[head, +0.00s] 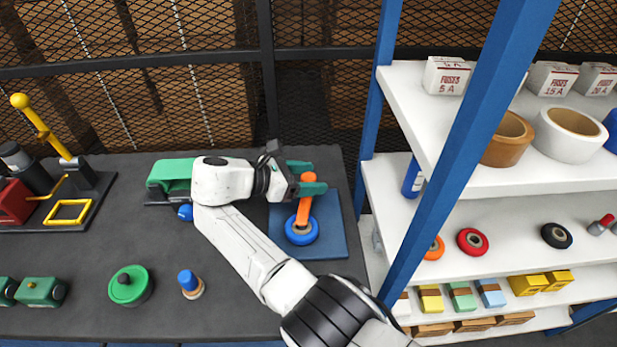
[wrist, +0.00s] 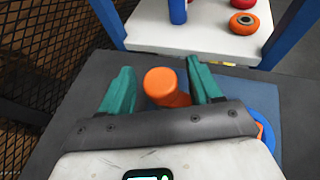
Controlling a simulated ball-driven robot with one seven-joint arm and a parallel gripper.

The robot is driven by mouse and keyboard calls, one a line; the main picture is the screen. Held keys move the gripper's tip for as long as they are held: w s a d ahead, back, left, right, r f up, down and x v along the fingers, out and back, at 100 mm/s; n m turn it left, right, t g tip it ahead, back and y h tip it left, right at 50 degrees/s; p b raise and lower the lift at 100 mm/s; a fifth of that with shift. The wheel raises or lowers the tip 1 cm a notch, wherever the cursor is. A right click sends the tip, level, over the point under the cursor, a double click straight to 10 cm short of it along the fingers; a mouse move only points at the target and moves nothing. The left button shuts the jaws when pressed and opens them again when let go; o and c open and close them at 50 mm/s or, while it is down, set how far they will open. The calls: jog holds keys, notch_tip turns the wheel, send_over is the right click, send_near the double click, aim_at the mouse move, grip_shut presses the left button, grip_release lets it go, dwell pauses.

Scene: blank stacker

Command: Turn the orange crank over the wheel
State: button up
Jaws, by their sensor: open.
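The orange crank (head: 304,209) stands over the blue wheel (head: 301,231) on a blue mat (head: 334,240) at the right end of the dark bench. In the wrist view the round orange end of the crank (wrist: 161,82) lies between the two green fingers of my gripper (wrist: 163,86). A gap shows at the right finger, and the left finger is also apart from it. My gripper (head: 305,178) is open around the crank's upper end in the head view. The wheel (wrist: 263,128) is mostly hidden behind my gripper in the wrist view.
A white shelf unit with blue posts (head: 457,150) stands right of the bench. A mesh fence (head: 180,100) runs behind. A yellow-handled lever (head: 45,130) is at the far left, and a green round knob (head: 130,285) and blue peg (head: 188,281) stand in front.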

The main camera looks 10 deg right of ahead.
jog(key=b+v, duration=0.2)
jog(key=v, duration=0.8)
jog(key=shift+a, duration=0.3)
